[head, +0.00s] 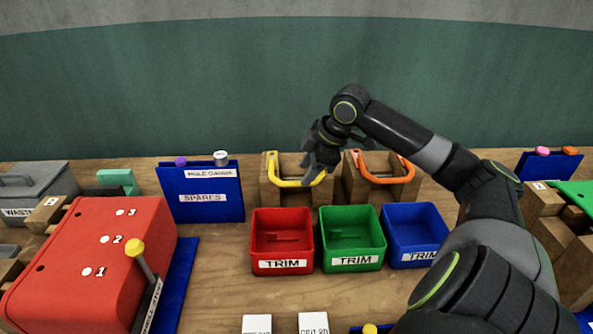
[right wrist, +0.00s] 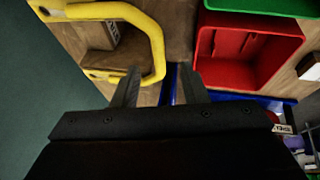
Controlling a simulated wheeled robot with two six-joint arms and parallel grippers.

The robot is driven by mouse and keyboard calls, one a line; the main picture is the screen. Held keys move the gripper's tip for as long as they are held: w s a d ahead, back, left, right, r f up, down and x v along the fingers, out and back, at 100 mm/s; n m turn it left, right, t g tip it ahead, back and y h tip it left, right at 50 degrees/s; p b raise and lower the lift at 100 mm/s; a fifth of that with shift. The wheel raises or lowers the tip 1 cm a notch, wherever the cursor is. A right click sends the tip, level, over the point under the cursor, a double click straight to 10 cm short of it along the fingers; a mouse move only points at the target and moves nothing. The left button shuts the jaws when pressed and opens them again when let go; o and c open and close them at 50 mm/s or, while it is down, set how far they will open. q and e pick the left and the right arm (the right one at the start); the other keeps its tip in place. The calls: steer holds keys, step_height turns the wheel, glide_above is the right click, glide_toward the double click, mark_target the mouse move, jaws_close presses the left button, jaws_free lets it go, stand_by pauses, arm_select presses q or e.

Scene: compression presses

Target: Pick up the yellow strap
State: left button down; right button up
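The yellow strap (head: 298,183) is a U-shaped loop resting on a wooden block stand at the back of the table. Its rounded front sticks out over the stand's front. My right gripper (head: 316,170) is over the right side of the strap, pointing down. In the right wrist view, the fingers of my right gripper (right wrist: 160,70) are spread apart, and the strap's bend (right wrist: 152,36) lies just ahead of and partly between the tips. I cannot tell whether a finger touches it. My left gripper is not in view.
An orange strap (head: 388,178) sits on a similar stand to the right. Red (head: 254,240), green (head: 326,240) and blue (head: 392,238) trim bins stand in front.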

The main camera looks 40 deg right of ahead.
mark_target(298, 182)
steer(key=shift+x, duration=1.85)
jaws_close()
